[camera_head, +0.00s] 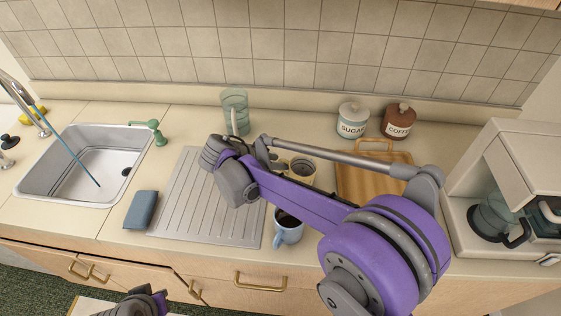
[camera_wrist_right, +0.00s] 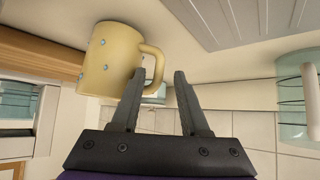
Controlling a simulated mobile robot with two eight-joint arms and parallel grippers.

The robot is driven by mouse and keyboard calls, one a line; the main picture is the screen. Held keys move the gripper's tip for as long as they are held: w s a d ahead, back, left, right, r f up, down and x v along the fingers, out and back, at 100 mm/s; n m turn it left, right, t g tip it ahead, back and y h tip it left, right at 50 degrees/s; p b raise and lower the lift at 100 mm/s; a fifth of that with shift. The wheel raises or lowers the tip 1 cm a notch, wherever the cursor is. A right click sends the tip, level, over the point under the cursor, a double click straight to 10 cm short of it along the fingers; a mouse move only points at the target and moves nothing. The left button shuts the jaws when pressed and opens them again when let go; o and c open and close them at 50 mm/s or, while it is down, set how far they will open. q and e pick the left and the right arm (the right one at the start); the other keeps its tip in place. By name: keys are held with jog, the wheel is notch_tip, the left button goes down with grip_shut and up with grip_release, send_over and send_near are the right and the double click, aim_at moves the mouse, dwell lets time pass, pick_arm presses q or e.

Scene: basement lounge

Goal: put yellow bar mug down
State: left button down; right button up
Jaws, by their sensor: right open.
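The yellow bar mug (camera_wrist_right: 110,60), cream-yellow with small blue dots, stands on the counter, which shows upside down in the right wrist view. In the head view the yellow mug (camera_head: 303,168) is partly hidden by my right arm and holds something dark. My right gripper (camera_wrist_right: 163,75) is open, with nothing between its fingers. One fingertip is close to the mug's handle; I cannot tell whether they touch. In the head view its fingers are mostly hidden. My left gripper (camera_head: 142,302) shows only in part at the bottom edge, and its fingers are not clear.
A blue mug (camera_head: 289,226) stands near the counter's front edge. A glass (camera_head: 235,110) stands by the ribbed drainboard (camera_head: 180,205). A wooden board (camera_head: 362,185), sugar jar (camera_head: 352,120), coffee jar (camera_head: 398,120) and coffee maker (camera_head: 515,170) are on the right. The sink (camera_head: 85,150) is left.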

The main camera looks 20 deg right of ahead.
jog(key=v, duration=1)
